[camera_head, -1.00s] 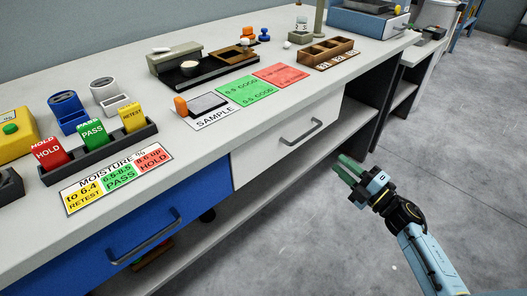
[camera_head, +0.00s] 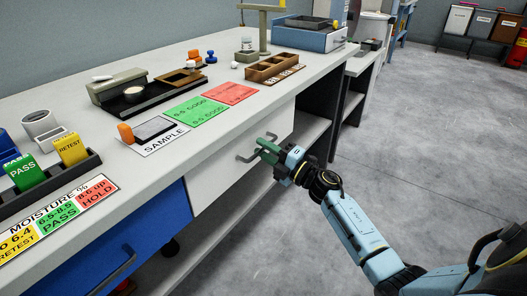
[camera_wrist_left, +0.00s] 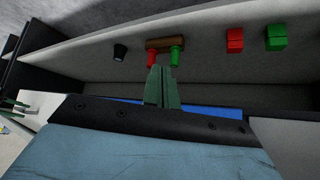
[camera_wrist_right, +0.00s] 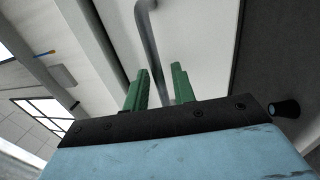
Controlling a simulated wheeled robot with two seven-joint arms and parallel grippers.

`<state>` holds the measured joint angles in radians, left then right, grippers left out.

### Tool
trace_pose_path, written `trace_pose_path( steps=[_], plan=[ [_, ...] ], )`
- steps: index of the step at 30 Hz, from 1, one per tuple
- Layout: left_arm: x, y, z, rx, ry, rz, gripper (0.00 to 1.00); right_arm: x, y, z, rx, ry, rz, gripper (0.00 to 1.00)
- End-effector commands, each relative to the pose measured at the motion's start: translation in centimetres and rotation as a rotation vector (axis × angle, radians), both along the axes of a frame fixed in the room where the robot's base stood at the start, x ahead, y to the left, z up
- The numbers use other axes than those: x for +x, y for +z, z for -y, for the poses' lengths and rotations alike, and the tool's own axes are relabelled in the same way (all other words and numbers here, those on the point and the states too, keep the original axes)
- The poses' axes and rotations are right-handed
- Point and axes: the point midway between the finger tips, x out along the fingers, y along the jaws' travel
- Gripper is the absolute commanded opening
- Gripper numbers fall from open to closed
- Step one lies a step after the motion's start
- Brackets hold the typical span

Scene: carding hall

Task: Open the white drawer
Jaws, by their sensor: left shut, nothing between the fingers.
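The white drawer (camera_head: 215,183) is under the counter, right of a blue drawer (camera_head: 150,235). Its front looks flush with the bench. It has a grey bar handle (camera_head: 244,158), partly hidden by my right gripper (camera_head: 266,149). In the right wrist view my right gripper (camera_wrist_right: 159,86) is open, and the handle (camera_wrist_right: 150,40) runs between its green fingers in the picture. I cannot tell whether they touch it. My left gripper (camera_wrist_left: 161,86) is shut and empty in the left wrist view, facing a shelf; the head view does not show it.
The countertop holds a sample card (camera_head: 152,136), a wooden compartment tray (camera_head: 275,68), a scale (camera_head: 312,35) and a rack of coloured blocks (camera_head: 60,170). A lower shelf (camera_head: 165,262) runs beneath the drawers. The floor at right is clear.

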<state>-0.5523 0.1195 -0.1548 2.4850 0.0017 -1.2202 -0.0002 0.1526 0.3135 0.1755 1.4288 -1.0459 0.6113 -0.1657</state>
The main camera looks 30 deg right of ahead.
Motion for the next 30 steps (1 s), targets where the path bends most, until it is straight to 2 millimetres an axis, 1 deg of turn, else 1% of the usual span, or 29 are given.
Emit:
trace_pose_path(
  steps=[3, 10, 11, 16, 17, 27, 29, 30],
  plan=[
    [0.32, 0.21, 0.15, -0.005, -0.002, 0.021, 0.00, 0.39, 0.08, -0.18, 0.001, 0.000, 0.000, 0.26],
    [0.36, 0.26, 0.17, -0.006, -0.002, 0.023, 0.00, 0.41, 0.08, -0.19, 0.002, 0.000, -0.001, 0.26],
    [0.35, 0.25, 0.17, -0.006, -0.002, 0.023, 0.00, 0.41, 0.08, -0.19, 0.002, 0.000, -0.001, 0.23],
    [0.35, 0.24, 0.15, -0.005, -0.002, 0.022, 0.00, 0.39, 0.08, -0.18, 0.001, 0.000, 0.000, 0.01],
    [0.35, 0.24, 0.15, -0.005, -0.002, 0.022, 0.00, 0.39, 0.08, -0.18, 0.001, 0.000, 0.000, 0.00],
    [0.31, 0.25, 0.12, -0.004, -0.002, 0.020, 0.00, 0.31, 0.07, -0.27, 0.001, 0.002, -0.002, 0.00],
    [0.19, 0.24, 0.08, -0.002, -0.002, 0.011, 0.00, 0.18, 0.08, -0.44, 0.001, 0.008, -0.001, 0.00],
    [-0.17, 0.03, -0.05, 0.002, 0.000, -0.012, 0.00, 0.00, 0.08, -0.56, 0.000, 0.013, -0.002, 0.00]
  ],
)
